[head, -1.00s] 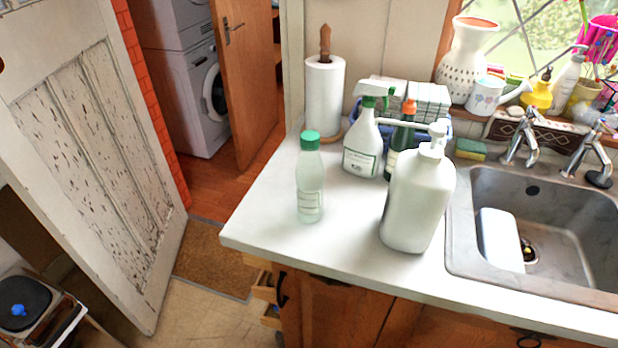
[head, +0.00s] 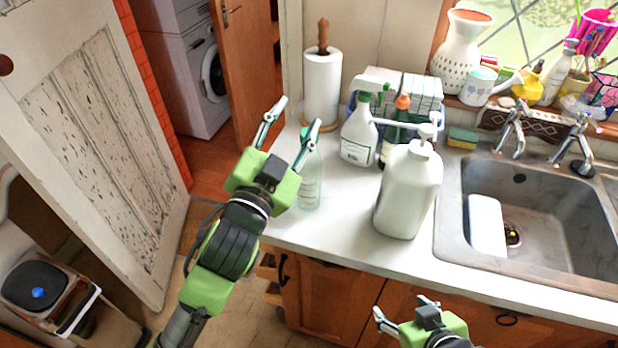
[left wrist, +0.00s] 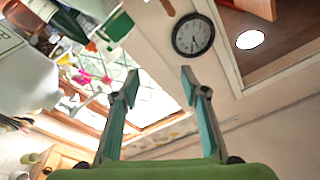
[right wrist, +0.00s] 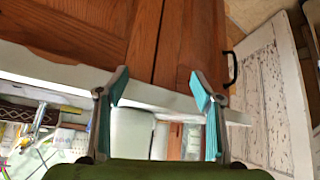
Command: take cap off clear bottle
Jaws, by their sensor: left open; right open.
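The clear bottle (head: 311,186) stands upright near the left end of the counter, with a pale label. In the earlier head frame its cap is green; now my left gripper's finger hides most of the cap. My left gripper (head: 294,113) is open and empty, with its fingers raised and one finger overlapping the bottle's top in the head view. I cannot tell whether it touches. The left wrist view shows its open fingers (left wrist: 158,76) with nothing between them. My right gripper (head: 402,308) is open and empty, low in front of the cabinet doors; its fingers also show in the right wrist view (right wrist: 158,80).
Right of the clear bottle stand a large white pump bottle (head: 408,195), a spray bottle (head: 357,139) and a dark green bottle with an orange cap (head: 398,131). A paper towel roll (head: 322,88) stands behind. The sink (head: 540,175) is at right. The counter's front edge is clear.

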